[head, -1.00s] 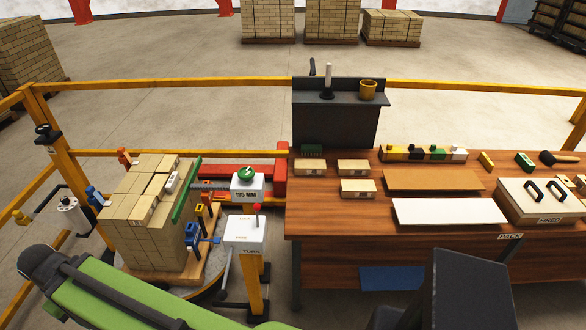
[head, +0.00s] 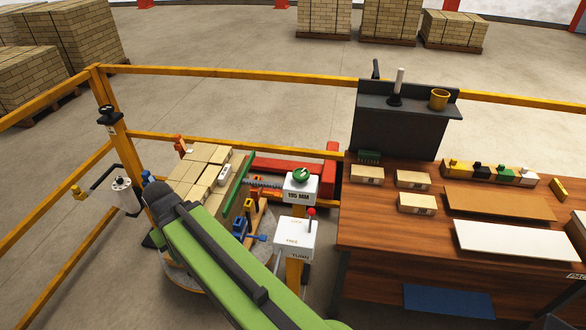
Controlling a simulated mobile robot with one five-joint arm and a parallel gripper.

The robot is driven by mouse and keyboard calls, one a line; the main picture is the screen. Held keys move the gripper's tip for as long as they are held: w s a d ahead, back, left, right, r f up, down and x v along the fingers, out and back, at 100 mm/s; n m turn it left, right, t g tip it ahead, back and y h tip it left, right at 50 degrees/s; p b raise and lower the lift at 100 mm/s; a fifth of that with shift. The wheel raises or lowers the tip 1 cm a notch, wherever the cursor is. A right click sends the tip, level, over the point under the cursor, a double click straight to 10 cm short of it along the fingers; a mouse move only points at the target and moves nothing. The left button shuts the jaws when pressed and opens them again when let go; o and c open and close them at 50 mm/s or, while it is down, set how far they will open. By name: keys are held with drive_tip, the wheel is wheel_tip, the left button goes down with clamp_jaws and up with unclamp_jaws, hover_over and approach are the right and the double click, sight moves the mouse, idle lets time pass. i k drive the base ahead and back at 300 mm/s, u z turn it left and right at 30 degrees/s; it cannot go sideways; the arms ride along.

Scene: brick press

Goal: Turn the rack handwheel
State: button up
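A small green handwheel (head: 301,175) sits on top of a white box (head: 299,190) marked with a number in MM, left of the wooden bench. My gripper is not in view. My green arm link crosses the lower middle of the head view, in front of the brick stack, and its dark joint end is left of the stack. The link does not cover the handwheel.
A white control box (head: 296,238) with a red-knobbed lever (head: 311,212) stands just in front of the handwheel. The wooden bench (head: 385,235) with bricks and boards is to the right. A yellow railing (head: 230,70) runs behind. Open floor lies beyond it.

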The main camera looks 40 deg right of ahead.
sight(302, 175)
drive_tip(key=i, duration=0.9)
drive_tip(key=z, duration=0.05)
